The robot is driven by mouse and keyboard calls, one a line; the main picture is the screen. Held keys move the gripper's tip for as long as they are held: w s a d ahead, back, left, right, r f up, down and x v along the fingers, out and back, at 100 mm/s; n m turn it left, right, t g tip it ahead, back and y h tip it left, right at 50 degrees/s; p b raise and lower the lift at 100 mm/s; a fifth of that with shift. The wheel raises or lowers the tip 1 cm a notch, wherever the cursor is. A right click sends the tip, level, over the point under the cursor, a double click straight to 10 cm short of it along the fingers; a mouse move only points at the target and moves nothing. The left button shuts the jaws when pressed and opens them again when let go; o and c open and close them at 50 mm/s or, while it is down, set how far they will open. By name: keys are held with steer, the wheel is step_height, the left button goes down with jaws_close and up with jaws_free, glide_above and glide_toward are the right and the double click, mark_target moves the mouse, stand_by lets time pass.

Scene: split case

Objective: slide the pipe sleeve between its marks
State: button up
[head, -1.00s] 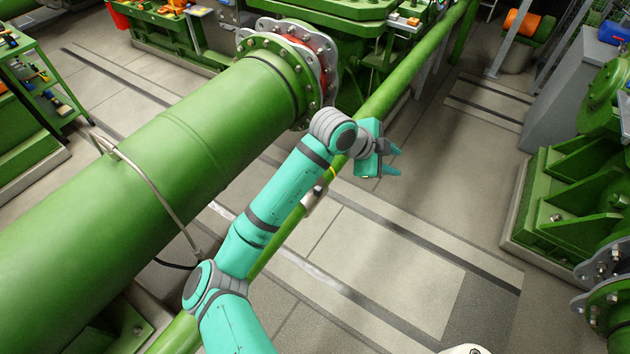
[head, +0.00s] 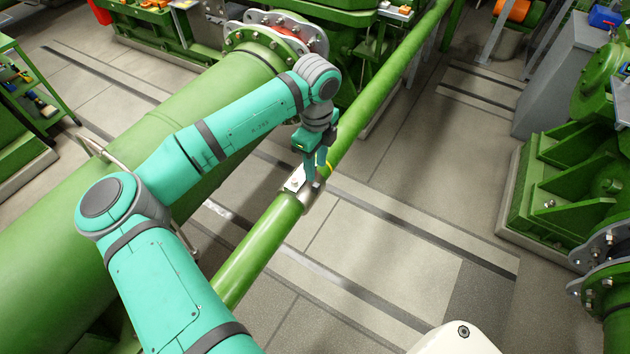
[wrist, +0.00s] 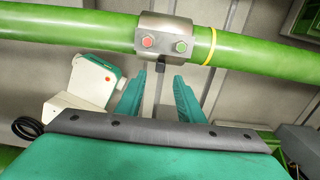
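The pipe sleeve (head: 301,187) is a short grey metal collar around the slim green pipe (head: 254,243). In the wrist view the sleeve (wrist: 164,39) shows a red and a green round button or bolt head, with a small dark tab at its lower edge. A yellow ring mark (wrist: 211,46) circles the pipe just right of the sleeve; a bit of it shows in the head view (head: 329,167). No second mark is visible. My gripper (wrist: 159,78) is open, its teal fingers apart and pointing at the sleeve, tips close to its lower edge. I cannot tell whether they touch.
Green machinery (head: 560,195) stands at the right. The tiled floor (head: 370,245) right of the slim pipe is clear.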

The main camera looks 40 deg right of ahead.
mark_target(316, 185)
step_height(316, 185, down, 8)
steer(key=shift+w, duration=0.1)
stand_by(0.4)
